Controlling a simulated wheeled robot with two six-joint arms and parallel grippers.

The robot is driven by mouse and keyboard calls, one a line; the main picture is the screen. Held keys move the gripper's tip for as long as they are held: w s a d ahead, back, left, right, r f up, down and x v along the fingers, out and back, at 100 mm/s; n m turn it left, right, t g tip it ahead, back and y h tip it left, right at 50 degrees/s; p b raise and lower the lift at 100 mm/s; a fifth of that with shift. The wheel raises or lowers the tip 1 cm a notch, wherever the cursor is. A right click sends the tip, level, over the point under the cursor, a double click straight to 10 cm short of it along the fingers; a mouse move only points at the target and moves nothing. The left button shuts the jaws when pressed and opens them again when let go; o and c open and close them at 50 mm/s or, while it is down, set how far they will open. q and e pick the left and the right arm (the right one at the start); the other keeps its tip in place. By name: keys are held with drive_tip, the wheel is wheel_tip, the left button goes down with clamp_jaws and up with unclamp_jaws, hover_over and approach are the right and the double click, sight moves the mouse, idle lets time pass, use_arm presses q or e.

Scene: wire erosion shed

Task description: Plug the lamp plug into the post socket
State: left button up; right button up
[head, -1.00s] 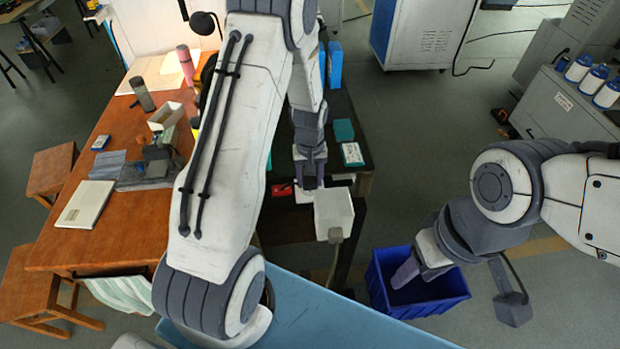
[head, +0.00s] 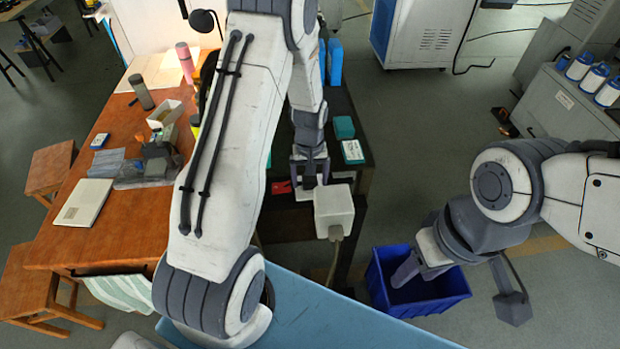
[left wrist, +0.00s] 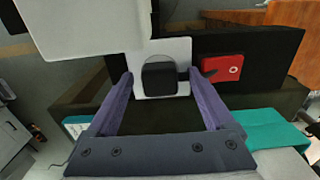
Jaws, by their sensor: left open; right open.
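My left gripper (head: 310,183) is open, at the dark stand beside a white box (head: 334,208). In the left wrist view, its two fingers lie on either side of a black block (left wrist: 159,79), which looks like the plug, with clear gaps. The block stands against a white plate (left wrist: 178,50), apparently the socket face; how deeply it sits cannot be told. A thin dark piece, perhaps cord, runs right from it. In the head view, the block is not clearly visible. My right gripper (head: 408,270) is open and empty over a blue bin (head: 425,306).
A red item (left wrist: 222,68) lies right of the plate. Teal boxes (head: 344,128) stand on the dark stand (head: 360,165). A wooden table (head: 110,235) with tools and a desk lamp (head: 204,21) is at left.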

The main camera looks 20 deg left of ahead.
use_arm(q)
wheel_tip(320, 180, up, 9)
drive_tip(key=shift+w+b, duration=0.1)
drive_tip(key=shift+b, duration=1.05)
drive_tip(key=shift+r, duration=0.75)
drive_tip(key=s+d+m, duration=0.1)
drive_tip(key=d, duration=0.1)
drive_tip(key=s+d+r+m+b, duration=0.1)
drive_tip(key=d, duration=0.1)
drive_tip(key=s+d+r, duration=0.1)
drive_tip(key=d, duration=0.1)
drive_tip(key=shift+s+d+m, duration=0.1)
drive_tip(key=shift+d+m, duration=0.3)
drive_tip(key=s+d+r+m+b, duration=0.1)
drive_tip(key=s+d+m, duration=0.2)
drive_tip(key=s, duration=0.4)
drive_tip(key=s+d+m+b, duration=0.1)
drive_tip(key=s+d+m, duration=0.3)
drive_tip(key=s, duration=0.3)
drive_tip(key=s+d+r+m+h+b, duration=0.1)
drive_tip(key=s+d+m, duration=0.3)
drive_tip(key=s, duration=0.3)
drive_tip(key=shift+s+d+r, duration=0.25)
drive_tip(key=shift+d+r, duration=0.05)
drive_tip(key=shift+d, duration=0.15)
